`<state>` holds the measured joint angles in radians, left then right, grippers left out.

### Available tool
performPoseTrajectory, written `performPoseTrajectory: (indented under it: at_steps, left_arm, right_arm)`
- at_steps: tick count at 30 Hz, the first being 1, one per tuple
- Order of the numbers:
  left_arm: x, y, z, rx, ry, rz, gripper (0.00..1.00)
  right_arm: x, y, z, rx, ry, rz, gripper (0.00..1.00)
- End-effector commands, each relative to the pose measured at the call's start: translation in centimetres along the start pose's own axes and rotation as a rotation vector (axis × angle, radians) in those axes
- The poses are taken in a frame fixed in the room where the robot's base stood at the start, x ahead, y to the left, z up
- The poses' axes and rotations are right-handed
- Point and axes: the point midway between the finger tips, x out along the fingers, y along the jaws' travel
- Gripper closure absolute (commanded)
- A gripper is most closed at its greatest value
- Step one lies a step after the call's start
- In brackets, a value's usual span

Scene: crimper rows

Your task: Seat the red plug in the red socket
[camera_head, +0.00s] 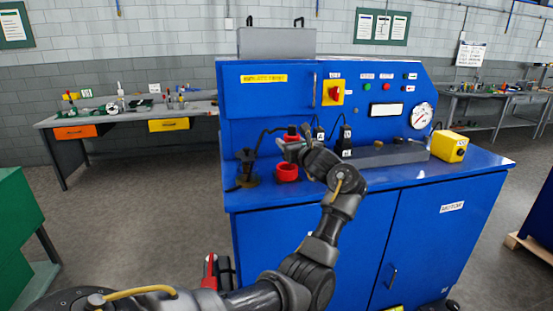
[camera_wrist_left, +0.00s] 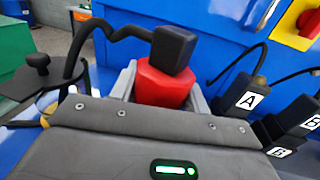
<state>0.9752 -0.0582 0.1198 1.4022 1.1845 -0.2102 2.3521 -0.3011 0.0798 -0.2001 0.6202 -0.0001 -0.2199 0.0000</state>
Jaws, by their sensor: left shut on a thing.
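The red plug (camera_head: 292,131) is held upright in my left gripper (camera_head: 289,149) above the blue bench top. In the left wrist view the red plug (camera_wrist_left: 163,86) has a black cap, and its black cable runs off to the left. Grey fingers stand on both sides of it, shut on it. The red socket (camera_head: 287,171), a red ring, sits on the bench top just below the gripper and apart from the plug. The socket is hidden in the left wrist view. My right gripper is not in view.
Black plugs marked A (camera_head: 319,136) and B (camera_head: 345,142) stand right of the gripper, with cables. A black-handled fitting (camera_head: 247,167) stands left of the socket. The upright blue panel (camera_head: 270,100) rises behind. A yellow box (camera_head: 449,146) is at the far right.

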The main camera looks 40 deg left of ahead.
Motion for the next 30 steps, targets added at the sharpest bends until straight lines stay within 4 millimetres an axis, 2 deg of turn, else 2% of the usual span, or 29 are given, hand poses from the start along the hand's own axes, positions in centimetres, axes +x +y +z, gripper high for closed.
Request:
performPoseTrajectory:
  at_steps: [3, 11, 14, 16, 19, 26, 27, 30]
  left_arm:
    - [0.6, 0.0, -1.1, 0.001, -0.002, -0.006, 0.85]
    - [1.1, 0.1, -1.7, 0.0, -0.003, -0.007, 0.85]
    - [1.6, 0.2, -2.9, 0.005, -0.002, -0.01, 0.85]
    - [1.5, 0.1, -3.9, 0.006, -0.001, -0.011, 0.9]
    - [1.4, 0.0, -5.1, 0.004, 0.0, -0.013, 0.9]
    - [1.4, 0.0, -5.5, -0.001, -0.001, -0.012, 0.9]
    - [1.4, 0.0, -5.5, 0.0, 0.0, -0.011, 0.53]
    - [1.4, 0.0, -5.5, -0.001, 0.0, -0.011, 0.4]
  right_arm:
    - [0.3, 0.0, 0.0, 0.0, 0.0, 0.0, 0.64]
    - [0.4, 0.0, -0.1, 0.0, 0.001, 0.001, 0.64]
    - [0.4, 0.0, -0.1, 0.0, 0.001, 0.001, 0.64]
    - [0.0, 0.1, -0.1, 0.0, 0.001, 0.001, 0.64]
    - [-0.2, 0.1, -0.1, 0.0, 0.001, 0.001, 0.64]
    - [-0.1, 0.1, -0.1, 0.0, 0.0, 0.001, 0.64]
    - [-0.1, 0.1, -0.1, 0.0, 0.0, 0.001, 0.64]
    - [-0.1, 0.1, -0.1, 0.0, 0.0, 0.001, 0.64]
